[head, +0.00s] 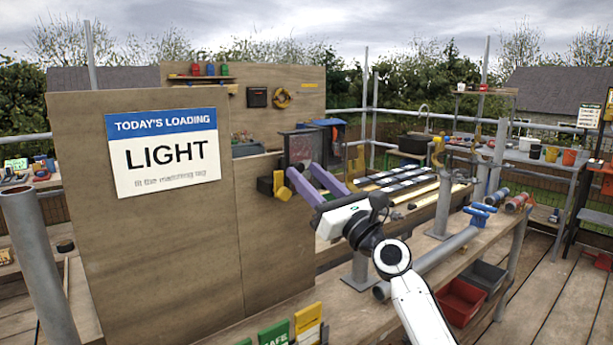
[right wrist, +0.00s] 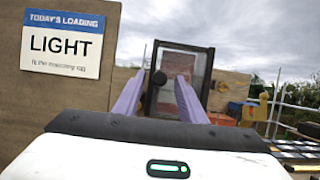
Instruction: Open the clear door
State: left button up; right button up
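The clear door (right wrist: 196,72) is a see-through panel in a dark frame, with a round black knob (right wrist: 158,77) on its left side in the right wrist view. In the head view the door (head: 301,147) stands upright just beyond the right edge of the big plywood board. My right gripper (head: 303,168) points at it with two purple fingers spread apart. In the right wrist view the knob shows between the fingertips, left of centre; I cannot tell whether they touch it. Whether the door is ajar is unclear. My left gripper is not in view.
The plywood board (head: 70,160) with a "LIGHT" sign (head: 165,152) stands close on the left. A black-and-yellow block (head: 268,185) is beside the fingers. A workbench (head: 470,255) with grey pipes and a red bin (head: 460,300) lies to the right.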

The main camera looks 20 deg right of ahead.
jog(key=shift+w+a+r, duration=0.15)
jog(key=shift+w+r, duration=0.05)
jog(key=shift+w, duration=0.25)
grip_shut()
jog(key=shift+f, duration=0.1)
